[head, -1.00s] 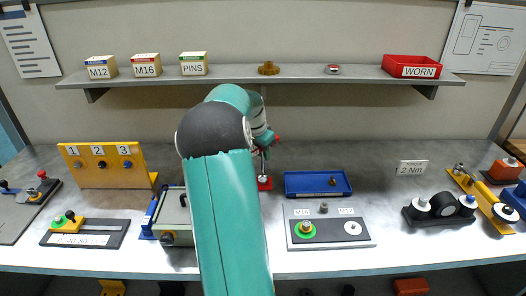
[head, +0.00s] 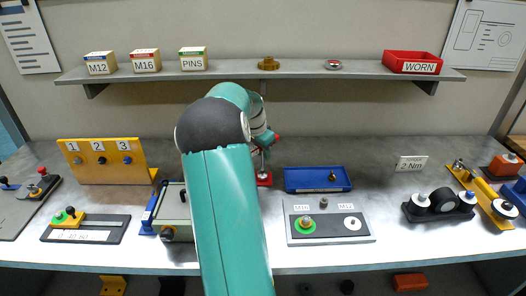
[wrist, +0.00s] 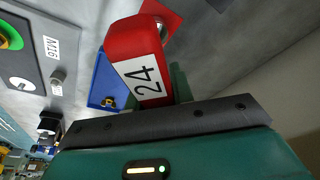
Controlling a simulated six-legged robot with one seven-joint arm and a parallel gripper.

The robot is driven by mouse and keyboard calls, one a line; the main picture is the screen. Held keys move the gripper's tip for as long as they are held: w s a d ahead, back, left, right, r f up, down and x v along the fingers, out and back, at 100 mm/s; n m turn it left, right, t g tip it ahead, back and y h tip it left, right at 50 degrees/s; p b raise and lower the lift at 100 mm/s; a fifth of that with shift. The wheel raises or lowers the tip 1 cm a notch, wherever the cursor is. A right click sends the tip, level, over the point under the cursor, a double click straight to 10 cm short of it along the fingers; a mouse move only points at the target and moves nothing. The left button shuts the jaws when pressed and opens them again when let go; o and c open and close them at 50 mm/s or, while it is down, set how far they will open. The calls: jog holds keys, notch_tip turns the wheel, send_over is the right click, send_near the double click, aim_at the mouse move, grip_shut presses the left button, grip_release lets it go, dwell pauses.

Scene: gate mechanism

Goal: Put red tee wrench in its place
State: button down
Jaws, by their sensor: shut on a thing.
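The red tee wrench (wrist: 138,62) shows in the wrist view as a red block with a white "24" label, close to the camera. My gripper (wrist: 165,95) is shut on it. In the head view a red end of the wrench (head: 277,137) sticks out right of my gripper (head: 263,139), which my arm partly hides. A thin grey shaft shows below the gripper, above a small red base (head: 264,181) on the bench. The red base also shows in the wrist view (wrist: 172,18), partly behind the wrench. I cannot tell whether the shaft is in the base or above it.
A blue tray (head: 318,180) and a grey M16/M12 plate (head: 360,237) lie right of the base. A grey-green box (head: 172,210) stands left of my arm. A shelf (head: 230,75) with boxes runs above.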

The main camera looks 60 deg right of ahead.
jog(key=shift+f, duration=0.1)
dwell(0.3)
jog(key=c, duration=1.1)
grip_release()
jog(key=shift+r, duration=3.45)
